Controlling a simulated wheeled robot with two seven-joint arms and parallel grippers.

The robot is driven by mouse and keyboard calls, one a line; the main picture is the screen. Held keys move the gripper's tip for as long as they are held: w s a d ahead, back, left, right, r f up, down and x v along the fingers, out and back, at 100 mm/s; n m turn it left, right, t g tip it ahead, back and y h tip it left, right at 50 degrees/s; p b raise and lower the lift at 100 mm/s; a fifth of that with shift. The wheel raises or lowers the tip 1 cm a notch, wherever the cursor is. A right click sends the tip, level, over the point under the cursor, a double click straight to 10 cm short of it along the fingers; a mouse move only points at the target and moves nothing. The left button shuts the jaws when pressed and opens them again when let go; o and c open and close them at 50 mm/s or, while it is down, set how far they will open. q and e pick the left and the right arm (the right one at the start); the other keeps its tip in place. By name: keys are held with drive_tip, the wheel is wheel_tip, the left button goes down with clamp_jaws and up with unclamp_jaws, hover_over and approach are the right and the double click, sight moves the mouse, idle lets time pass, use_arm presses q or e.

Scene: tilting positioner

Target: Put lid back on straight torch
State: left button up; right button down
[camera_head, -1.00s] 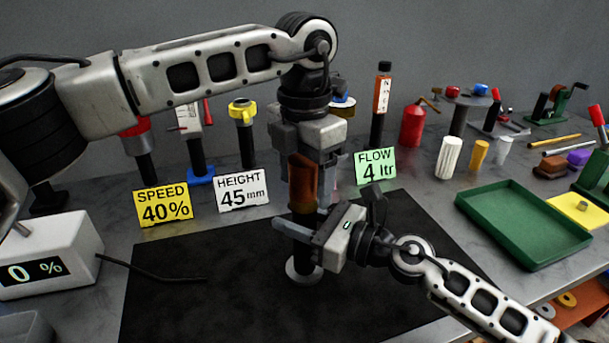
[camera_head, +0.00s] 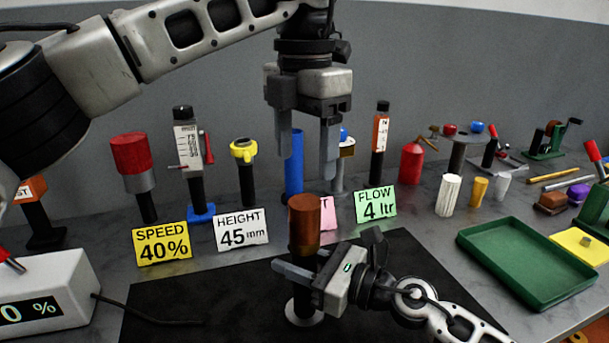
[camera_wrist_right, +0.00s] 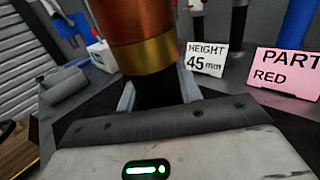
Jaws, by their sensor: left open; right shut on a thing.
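The torch stands upright on a white round base (camera_head: 304,314) on the black mat. Its dark body (camera_head: 302,300) is topped by a copper lid (camera_head: 304,222), which looks straight. In the right wrist view the copper lid (camera_wrist_right: 135,20) has a brass band (camera_wrist_right: 147,55) at its lower end, directly above the dark body. My right gripper (camera_head: 298,272) is shut on the torch body below the lid, from the right. My left gripper (camera_head: 307,150) is open and empty above the lid, pointing down, its fingers apart from it.
Yellow (camera_head: 162,243), white (camera_head: 241,230) and green (camera_head: 376,204) signs stand behind the mat (camera_head: 200,305); a pink one is partly hidden. Several posts line the back, including a blue one (camera_head: 293,165) behind my left gripper. A green tray (camera_head: 525,262) lies right.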

sight(305, 201)
use_arm(q)
drive_tip(key=shift+r, duration=0.35)
use_arm(e)
drive_tip(key=c, duration=0.9)
unclamp_jaws()
drive_tip(key=shift+o, duration=0.2)
use_arm(q)
wheel_tip(305, 201, down, 6)
drive_tip(key=b, duration=0.6)
use_arm(e)
drive_tip(key=v, duration=1.6)
drive_tip(key=shift+r, duration=0.1)
